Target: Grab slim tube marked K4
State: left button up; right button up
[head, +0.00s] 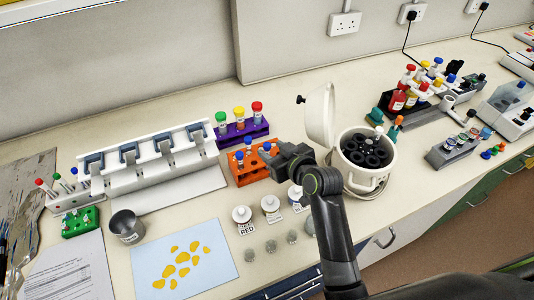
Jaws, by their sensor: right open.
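No label K4 can be read at this size, so I cannot tell which tube bears it. Slim tubes with small coloured caps (57,178) stand in a pale rack (72,199) at the far left. An orange rack (250,174) in the middle holds blue-capped tubes (240,157). A purple rack (243,134) behind it holds wider tubes with green, yellow and red caps (239,114). My right gripper (281,160) is open over the right end of the orange rack and hides part of it. Whether it touches a tube is unclear. My left gripper is not in view.
A white centrifuge (373,178) with its lid up stands close right of my right arm. White-capped bottles (243,219) stand in front of the orange rack. A pipette stand (150,169), metal cup (127,226) and blue sheet (184,262) lie left. More racks (415,95) crowd the back right.

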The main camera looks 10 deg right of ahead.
aim_at(269, 148)
jog(key=p+x, duration=0.1)
jog(key=x, duration=0.2)
jog(key=shift+d, duration=0.1)
jog(key=shift+w+f, duration=0.4)
jog(key=shift+w, duration=0.2)
grip_shut()
jog(key=shift+r, duration=0.1)
